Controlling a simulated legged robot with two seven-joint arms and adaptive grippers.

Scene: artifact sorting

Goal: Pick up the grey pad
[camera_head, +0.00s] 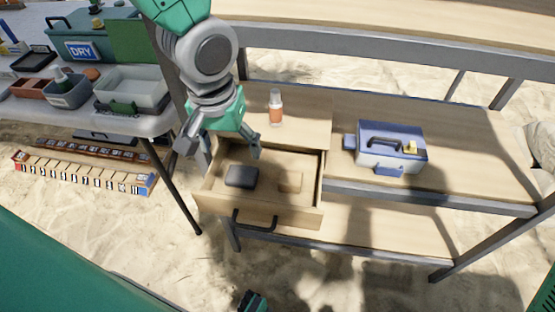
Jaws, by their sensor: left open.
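The grey pad (241,176) is a small dark grey block with rounded edges. It lies in the left part of an open wooden drawer (262,217) below the shelf top. My left gripper (218,150) comes down from above, over the back left of the drawer. Its fingers are spread and hold nothing, and they are apart from the pad. A small green and dark part at the bottom edge may belong to my right arm, but its fingers cannot be made out.
A small wooden block (290,181) lies right of the pad in the drawer. A table with bins (131,87) is at the left.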

